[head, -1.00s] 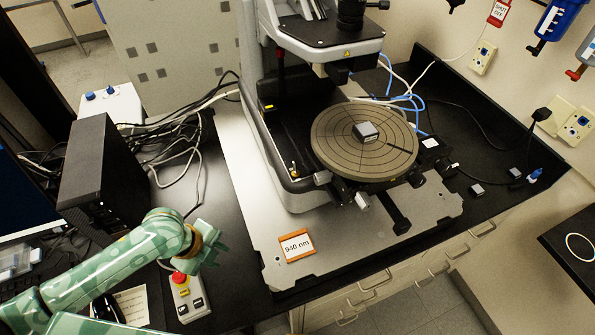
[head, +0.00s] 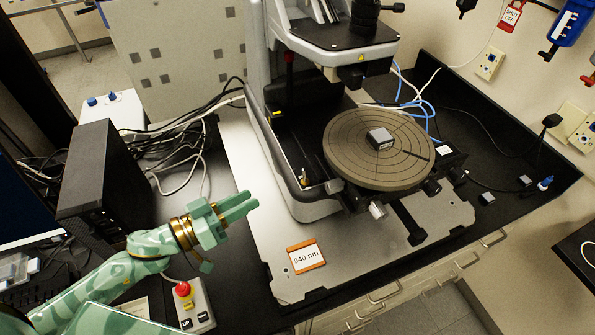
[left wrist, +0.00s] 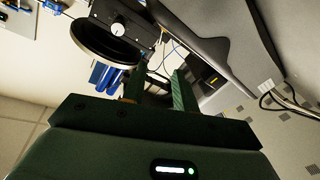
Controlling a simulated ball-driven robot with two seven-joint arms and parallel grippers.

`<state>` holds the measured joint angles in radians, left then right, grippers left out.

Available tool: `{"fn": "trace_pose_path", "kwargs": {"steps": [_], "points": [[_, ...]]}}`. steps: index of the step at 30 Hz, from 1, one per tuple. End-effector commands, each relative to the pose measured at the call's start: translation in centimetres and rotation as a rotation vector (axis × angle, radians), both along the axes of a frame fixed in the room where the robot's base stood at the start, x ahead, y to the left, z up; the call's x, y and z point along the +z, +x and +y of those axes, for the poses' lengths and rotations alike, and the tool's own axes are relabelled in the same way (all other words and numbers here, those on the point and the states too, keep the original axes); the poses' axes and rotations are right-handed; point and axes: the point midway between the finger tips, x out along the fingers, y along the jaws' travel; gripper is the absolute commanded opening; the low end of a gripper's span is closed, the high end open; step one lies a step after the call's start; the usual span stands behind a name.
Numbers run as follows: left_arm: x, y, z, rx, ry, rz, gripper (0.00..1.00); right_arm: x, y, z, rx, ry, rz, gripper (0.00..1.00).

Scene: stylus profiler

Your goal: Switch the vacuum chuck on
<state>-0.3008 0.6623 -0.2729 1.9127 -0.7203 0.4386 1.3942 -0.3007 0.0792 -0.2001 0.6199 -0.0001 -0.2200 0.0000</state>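The vacuum chuck is the round grooved brown disc (head: 350,165) on the profiler's stage in the head view. A small grey block (head: 380,139) sits on it. My left gripper (head: 246,203) is open and empty, left of the profiler's base plate (head: 235,150) and above the bench, pointing right toward the machine. Its two fingers (left wrist: 155,92) stand apart in the left wrist view with nothing between them. A dark round rim (left wrist: 105,45) there looks like the chuck's, tilted. I cannot tell which control switches the chuck. My right gripper is not in view.
A control box (head: 203,300) with a red button (head: 183,289) stands below my left arm. An orange-framed "940 nm" sign (head: 306,258) lies on the base plate. A black case (head: 100,170) and loose cables are at the left. Blue filter bowls (head: 570,22) hang on the wall.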

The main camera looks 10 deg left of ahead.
Motion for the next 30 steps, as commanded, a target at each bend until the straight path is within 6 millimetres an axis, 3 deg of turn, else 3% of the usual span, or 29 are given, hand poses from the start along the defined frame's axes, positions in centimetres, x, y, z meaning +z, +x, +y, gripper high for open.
{"fn": "trace_pose_path", "kwargs": {"steps": [9, 15, 29, 30], "points": [[0.4, 6.0, -5.7, 0.001, -0.001, -0.006, 0.29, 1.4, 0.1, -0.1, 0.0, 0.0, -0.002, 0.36], [0.1, 8.6, -8.2, 0.001, 0.0, -0.003, 0.29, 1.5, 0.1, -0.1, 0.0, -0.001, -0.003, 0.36], [0.0, 9.8, -9.4, 0.001, 0.002, -0.001, 0.29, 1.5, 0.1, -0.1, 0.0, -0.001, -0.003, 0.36], [0.0, 9.8, -9.4, 0.001, 0.002, -0.001, 0.21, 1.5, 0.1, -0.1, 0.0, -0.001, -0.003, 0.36]]}}
